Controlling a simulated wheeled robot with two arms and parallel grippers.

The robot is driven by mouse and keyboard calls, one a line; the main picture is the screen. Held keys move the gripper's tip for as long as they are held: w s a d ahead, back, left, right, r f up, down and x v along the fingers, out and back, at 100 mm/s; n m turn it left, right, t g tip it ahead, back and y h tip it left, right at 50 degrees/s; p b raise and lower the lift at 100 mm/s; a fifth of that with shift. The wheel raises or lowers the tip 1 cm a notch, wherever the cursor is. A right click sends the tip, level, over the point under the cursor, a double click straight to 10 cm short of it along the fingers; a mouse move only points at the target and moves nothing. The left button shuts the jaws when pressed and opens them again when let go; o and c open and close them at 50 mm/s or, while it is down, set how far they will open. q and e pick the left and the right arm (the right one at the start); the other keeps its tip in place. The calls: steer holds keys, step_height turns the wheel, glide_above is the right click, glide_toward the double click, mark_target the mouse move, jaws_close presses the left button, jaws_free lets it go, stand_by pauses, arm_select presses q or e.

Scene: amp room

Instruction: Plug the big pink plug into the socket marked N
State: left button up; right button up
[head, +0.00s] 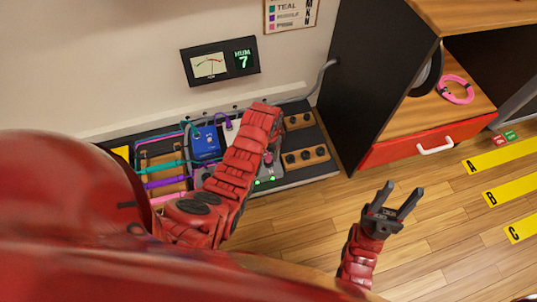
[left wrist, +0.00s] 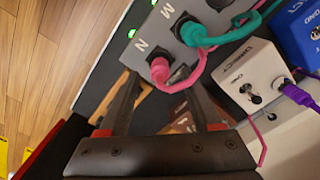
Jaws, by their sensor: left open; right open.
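The big pink plug (left wrist: 160,69) sits at the socket beside the letter N on a grey panel (left wrist: 155,25) in the left wrist view. Its pink cable bends away to the right. I cannot tell how deep it sits. My left gripper (left wrist: 162,88) is open, with its two dark fingers apart and the plug just beyond and between their tips, not gripped. In the head view my left forearm hides this gripper. My right gripper (head: 395,200) is open and empty above the wooden floor, right of the board.
A teal plug (left wrist: 193,34) sits by the letter M. A white box (left wrist: 255,75) with a purple plug (left wrist: 296,93) and a blue box (head: 206,143) stand nearby. A black cabinet with a red drawer (head: 400,148) stands at right. Floor around my right gripper is clear.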

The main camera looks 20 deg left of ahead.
arm_select(q)
step_height(320, 180, up, 15)
steer(key=p, duration=0.5)
steer(key=shift+f, duration=0.15)
